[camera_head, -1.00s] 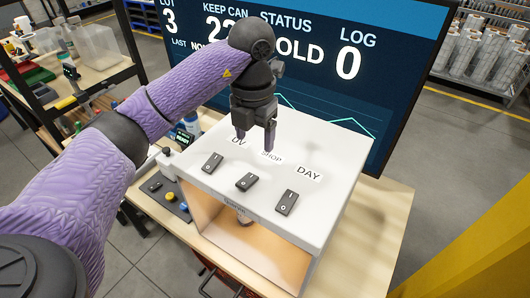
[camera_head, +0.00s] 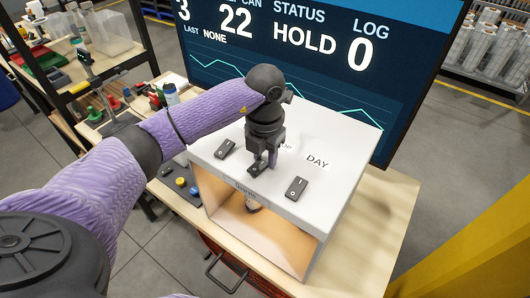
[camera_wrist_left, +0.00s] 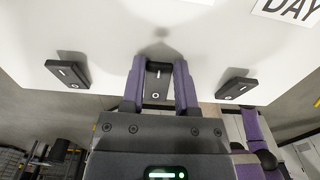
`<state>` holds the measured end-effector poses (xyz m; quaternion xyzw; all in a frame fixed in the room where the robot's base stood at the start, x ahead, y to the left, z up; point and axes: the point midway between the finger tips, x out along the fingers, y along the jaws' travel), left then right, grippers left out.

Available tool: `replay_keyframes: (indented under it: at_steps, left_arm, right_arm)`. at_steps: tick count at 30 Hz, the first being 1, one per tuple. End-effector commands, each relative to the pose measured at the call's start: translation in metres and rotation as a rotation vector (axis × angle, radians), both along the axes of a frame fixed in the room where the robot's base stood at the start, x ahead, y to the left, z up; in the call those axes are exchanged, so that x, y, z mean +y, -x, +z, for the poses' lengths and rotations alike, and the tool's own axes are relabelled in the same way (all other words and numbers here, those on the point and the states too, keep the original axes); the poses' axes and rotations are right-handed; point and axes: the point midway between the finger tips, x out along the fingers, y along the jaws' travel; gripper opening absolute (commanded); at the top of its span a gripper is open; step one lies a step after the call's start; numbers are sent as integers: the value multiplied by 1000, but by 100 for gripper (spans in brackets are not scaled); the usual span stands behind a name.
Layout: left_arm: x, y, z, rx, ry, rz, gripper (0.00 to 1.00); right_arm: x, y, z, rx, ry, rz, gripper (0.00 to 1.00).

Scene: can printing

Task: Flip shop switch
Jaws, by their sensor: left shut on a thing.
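The middle black rocker switch (camera_head: 257,170), below the partly hidden SHOP label (camera_head: 287,147), sits on the white top of the box (camera_head: 331,190). My left gripper (camera_head: 263,163) points down at it, with its purple fingers on either side of the switch. In the left wrist view the switch (camera_wrist_left: 158,88) shows between the two fingers (camera_wrist_left: 160,66), with its round mark toward the wrist. The gripper is shut on the switch. My right gripper is not in view.
Similar switches stand to the left (camera_head: 225,149) and right (camera_head: 297,188), the right one below the DAY label (camera_head: 317,161). A large screen (camera_head: 335,50) behind the box reads HOLD. A button panel (camera_head: 181,183) lies left of the box.

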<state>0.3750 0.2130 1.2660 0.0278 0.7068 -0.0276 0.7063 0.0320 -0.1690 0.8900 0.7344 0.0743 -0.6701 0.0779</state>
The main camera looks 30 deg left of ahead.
Motion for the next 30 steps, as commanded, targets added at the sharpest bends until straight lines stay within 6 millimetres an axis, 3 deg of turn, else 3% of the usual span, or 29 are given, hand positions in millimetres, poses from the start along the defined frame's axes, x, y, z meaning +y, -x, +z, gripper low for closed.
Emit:
replay_keyframes:
  at_steps: [8,11,15,19,30]
  left_arm:
    - [1,1,-1,-50,1,-1,0]
    - [2,3,-3,-164,9,-2,0]
    - [2,7,-5,-341,23,-1,0]
    - [2,9,1,-432,33,1,0]
    - [1,11,9,-467,37,0,0]
  right_arm:
    - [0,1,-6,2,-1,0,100]
    - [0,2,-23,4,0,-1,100]
    - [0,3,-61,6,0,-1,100]
    - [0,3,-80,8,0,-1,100]
    - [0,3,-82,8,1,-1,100]
